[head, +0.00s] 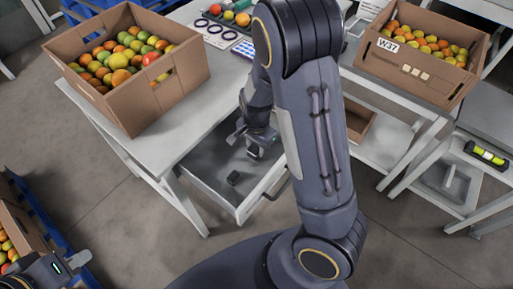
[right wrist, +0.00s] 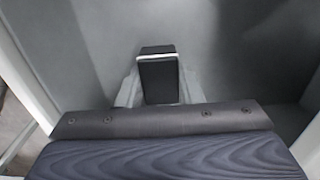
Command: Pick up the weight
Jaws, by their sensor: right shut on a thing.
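My right gripper (head: 254,143) reaches down into the open grey drawer (head: 205,165) under the left table. It is shut on a dark block, the weight (right wrist: 158,78), which shows between the two grey fingers in the right wrist view. The weight has a black face and a pale edge. In the head view my arm and gripper partly hide it, and I cannot tell whether it touches the drawer floor. My left gripper (head: 72,263) is at the bottom left, apparently open and empty, far from the drawer.
A box marked W37 (head: 415,72) stands on the right table. The drawer's front wall (head: 262,192) and handle are close to my right arm. A yellow-green level (head: 485,153) lies at the right.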

